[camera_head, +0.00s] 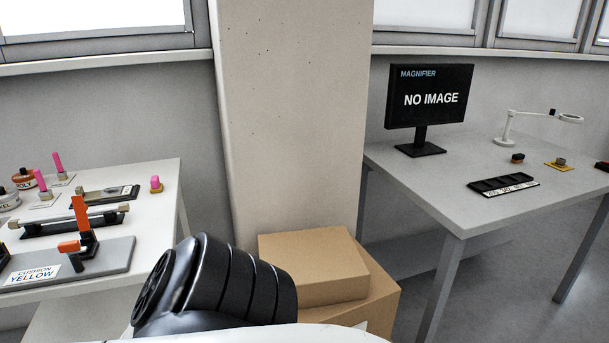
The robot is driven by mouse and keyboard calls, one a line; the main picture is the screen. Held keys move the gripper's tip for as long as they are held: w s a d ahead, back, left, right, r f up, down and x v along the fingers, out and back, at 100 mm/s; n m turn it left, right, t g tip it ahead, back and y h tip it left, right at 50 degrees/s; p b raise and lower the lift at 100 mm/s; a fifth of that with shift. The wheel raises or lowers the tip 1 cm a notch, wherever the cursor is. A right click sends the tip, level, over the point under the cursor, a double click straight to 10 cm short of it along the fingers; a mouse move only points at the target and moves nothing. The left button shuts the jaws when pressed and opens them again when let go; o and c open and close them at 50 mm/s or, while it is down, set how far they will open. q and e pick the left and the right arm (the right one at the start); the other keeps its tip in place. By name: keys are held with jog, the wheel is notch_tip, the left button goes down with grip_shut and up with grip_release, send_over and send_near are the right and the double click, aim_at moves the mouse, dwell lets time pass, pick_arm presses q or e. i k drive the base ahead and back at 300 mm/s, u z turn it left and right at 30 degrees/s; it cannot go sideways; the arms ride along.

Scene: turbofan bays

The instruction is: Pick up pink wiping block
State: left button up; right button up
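Two taller pink sticks (58,163) stand on small bases further left on the same table. Neither of my grippers is in view. A black ridged part of my own body covers the bottom middle and hides part of the floor.
The left table also holds a grey fixture with an orange clamp (82,225), a "CUSHION YELLOW" label (33,273) and jars (23,179). Cardboard boxes (312,265) stand before a pillar (290,110). The right table (440,205) holds a monitor (430,97), lamp and black tray (503,184).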

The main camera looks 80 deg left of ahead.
aim_at(156, 187)
jog(key=i, duration=0.65)
jog(key=u, duration=3.05)
